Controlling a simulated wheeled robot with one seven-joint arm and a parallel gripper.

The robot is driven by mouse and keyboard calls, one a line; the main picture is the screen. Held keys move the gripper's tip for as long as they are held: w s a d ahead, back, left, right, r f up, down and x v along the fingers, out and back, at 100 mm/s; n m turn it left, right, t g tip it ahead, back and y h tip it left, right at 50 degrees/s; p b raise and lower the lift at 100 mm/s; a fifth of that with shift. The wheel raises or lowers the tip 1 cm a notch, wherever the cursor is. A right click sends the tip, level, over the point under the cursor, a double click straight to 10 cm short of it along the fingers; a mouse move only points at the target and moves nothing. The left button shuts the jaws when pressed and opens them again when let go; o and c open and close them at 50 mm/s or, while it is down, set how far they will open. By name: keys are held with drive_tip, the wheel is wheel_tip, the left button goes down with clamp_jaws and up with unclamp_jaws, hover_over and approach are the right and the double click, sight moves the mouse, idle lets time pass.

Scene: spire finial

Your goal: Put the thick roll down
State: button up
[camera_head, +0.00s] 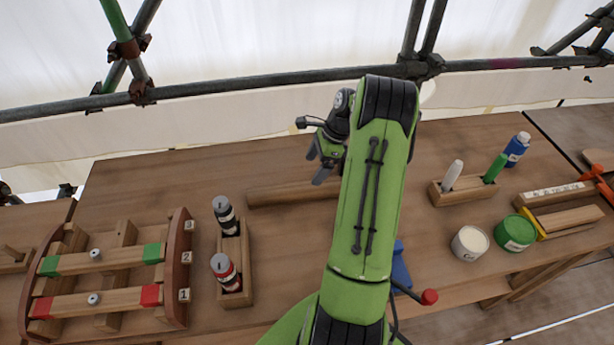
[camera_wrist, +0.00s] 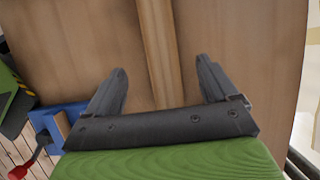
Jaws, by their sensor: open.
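My gripper (camera_head: 319,162) is open, with nothing held between its fingers. The wrist view also shows its two fingers spread (camera_wrist: 162,68). A long wooden strip (camera_head: 280,195) lies on the table below it. In the wrist view the strip (camera_wrist: 157,35) runs between the fingers, apart from them. I cannot tell for sure which thing is the thick roll. Two cylinders, one with a black and white band (camera_head: 225,215) and one with a red band (camera_head: 225,271), stand in a wooden rack (camera_head: 246,262) left of my arm.
A wooden frame (camera_head: 180,265) with green and red marked bars lies at left. At right are a holder (camera_head: 463,191) with white and green sticks, a blue bottle (camera_head: 516,149), a white can (camera_head: 470,243) and a green can (camera_head: 514,233). Scaffold pipes (camera_head: 230,94) cross behind the table.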

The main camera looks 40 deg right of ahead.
drive_tip(key=shift+v, duration=1)
drive_tip(key=a+r+n+h, duration=0.3)
drive_tip(key=a+r+n, duration=0.7)
drive_tip(key=a+r, duration=0.6)
drive_tip(key=s+a+r+n+t, duration=0.2)
drive_tip(key=s+a+n+t, duration=0.1)
drive_tip(key=s+a+n, duration=1.1)
drive_tip(key=s, duration=0.3)
drive_tip(key=shift+s+r+n+h, duration=0.2)
drive_tip(key=shift+r+n+h, duration=0.2)
